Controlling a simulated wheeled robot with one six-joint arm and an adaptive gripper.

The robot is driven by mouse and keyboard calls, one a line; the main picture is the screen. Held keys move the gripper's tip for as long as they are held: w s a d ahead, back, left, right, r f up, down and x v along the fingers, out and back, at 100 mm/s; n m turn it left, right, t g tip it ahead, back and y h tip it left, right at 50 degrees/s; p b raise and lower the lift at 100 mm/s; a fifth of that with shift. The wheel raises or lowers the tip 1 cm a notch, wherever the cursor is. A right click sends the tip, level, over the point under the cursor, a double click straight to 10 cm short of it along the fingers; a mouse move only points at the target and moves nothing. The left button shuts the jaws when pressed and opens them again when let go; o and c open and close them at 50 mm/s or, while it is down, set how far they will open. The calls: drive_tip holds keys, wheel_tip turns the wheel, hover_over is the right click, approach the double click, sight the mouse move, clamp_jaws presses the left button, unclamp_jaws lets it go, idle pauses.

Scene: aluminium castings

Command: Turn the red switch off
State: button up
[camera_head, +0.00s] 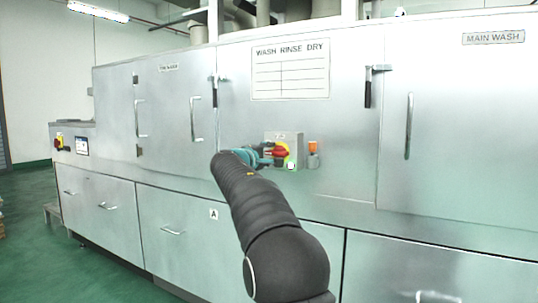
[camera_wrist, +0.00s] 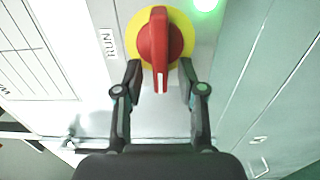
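The red switch (camera_head: 281,150) is a rotary knob on a yellow disc, on a grey box on the front of the steel washing machine. In the wrist view the red switch (camera_wrist: 160,45) shows close up, its long handle in line with the picture's vertical and a white mark near its lower end. My gripper (camera_wrist: 160,72) is open, with one finger on each side of the handle's lower part. Gaps show between the fingers and the handle; I cannot tell how far the tips are from the panel. In the head view my gripper (camera_head: 264,155) is just left of the switch and partly covers it.
A RUN label (camera_wrist: 107,43) is beside the disc. A lit green lamp (camera_wrist: 205,4) is near it. An orange-topped fitting (camera_head: 313,154) is right of the box. Door handles (camera_head: 408,126) stick out from the machine. Another red and yellow switch (camera_head: 60,141) is far left.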

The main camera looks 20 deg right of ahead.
drive_tip(key=v, duration=1.2)
idle(0.4)
drive_tip(key=s+a+f+m+g+y, duration=0.1)
drive_tip(key=s+f+g+y, duration=0.2)
drive_tip(key=f, duration=0.7)
drive_tip(key=s+a+f+m+g+y, duration=0.1)
drive_tip(key=s+f+y, duration=0.2)
drive_tip(key=s+f, duration=0.45)
drive_tip(key=s+a+f+m+y, duration=0.2)
drive_tip(key=s+a+f, duration=0.1)
drive_tip(key=s, duration=0.8)
drive_tip(key=s+a+f+m+g+y, duration=0.1)
drive_tip(key=s+f, duration=0.4)
drive_tip(key=s, duration=0.6)
drive_tip(key=s+a+f+m+y, duration=0.2)
drive_tip(key=s+a+f+y, duration=0.2)
drive_tip(key=s, duration=0.7)
drive_tip(key=shift+a+m+y, duration=0.4)
drive_tip(key=shift+a+y, duration=0.15)
drive_tip(key=shift+y, duration=0.05)
